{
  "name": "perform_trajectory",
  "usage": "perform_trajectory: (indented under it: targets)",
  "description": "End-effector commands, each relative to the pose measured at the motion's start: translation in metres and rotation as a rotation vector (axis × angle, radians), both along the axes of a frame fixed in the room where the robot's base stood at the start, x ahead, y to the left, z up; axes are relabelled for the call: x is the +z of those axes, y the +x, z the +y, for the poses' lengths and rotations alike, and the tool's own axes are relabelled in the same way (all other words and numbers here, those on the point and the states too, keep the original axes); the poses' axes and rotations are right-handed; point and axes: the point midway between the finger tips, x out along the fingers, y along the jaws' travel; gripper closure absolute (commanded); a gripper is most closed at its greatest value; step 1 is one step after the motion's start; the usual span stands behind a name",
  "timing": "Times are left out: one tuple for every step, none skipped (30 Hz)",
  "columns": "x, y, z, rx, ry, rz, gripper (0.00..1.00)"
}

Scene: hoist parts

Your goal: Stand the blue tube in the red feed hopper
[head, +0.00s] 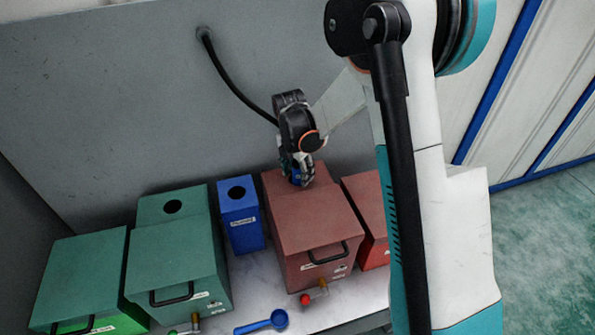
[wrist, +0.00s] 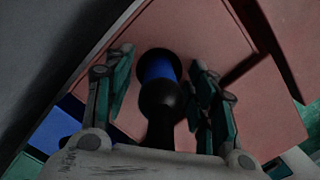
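The blue tube (wrist: 158,69) stands between my fingers in the wrist view, with a black rounded part and neck on the side toward the camera. A little of it also shows in the head view (head: 295,178). My gripper (wrist: 163,78) is open around it, with a gap on each side. The red feed hopper (head: 312,223) is the dull red box with a black handle; its top also fills the wrist view (wrist: 240,65). My gripper (head: 299,176) is low over its rear top. The tube's lower end is hidden, so I cannot tell how deep it sits.
A black hose (head: 232,80) runs from the grey wall to behind my gripper. A blue bin (head: 242,228) and green boxes (head: 172,255) stand left; another red box (head: 369,215) stands right. A blue scoop (head: 263,323) lies in front on the pale bench.

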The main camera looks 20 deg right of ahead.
Motion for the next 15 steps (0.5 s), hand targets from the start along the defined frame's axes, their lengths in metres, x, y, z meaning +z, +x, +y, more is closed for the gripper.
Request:
perform_trajectory:
  targets:
    - [0.0,0.0,0.0,0.0,0.0,0.0,0.49]
    - [0.0,0.0,0.0,0.0,0.0,0.0,0.49]
    - [0.0,0.0,0.0,0.0,0.0,0.0,0.49]
    - [0.0,0.0,0.0,0.0,0.0,0.0,0.49]
    - [0.001,0.0,0.0,0.0,0.0,0.0,0.49]
    - [0.004,0.0,0.0,0.0,0.0,0.0,0.49]
    - [0.006,0.0,0.001,0.0,0.0,0.0,0.49]
    - [0.009,0.0,0.001,0.0,0.0,0.0,0.49]
    - [0.014,-0.001,0.002,0.0,0.0,0.0,0.49]
    - [0.019,-0.001,0.002,0.0,0.0,0.0,0.49]
    - [0.024,-0.002,0.003,0.0,0.0,0.0,0.49]
    - [0.032,-0.003,0.003,0.0,0.0,0.0,0.49]
    - [0.038,-0.003,0.004,0.0,0.0,0.0,0.49]
    - [0.044,-0.003,0.005,0.0,0.0,0.0,0.49]
    - [0.053,-0.004,0.005,0.0,0.0,0.0,0.49]
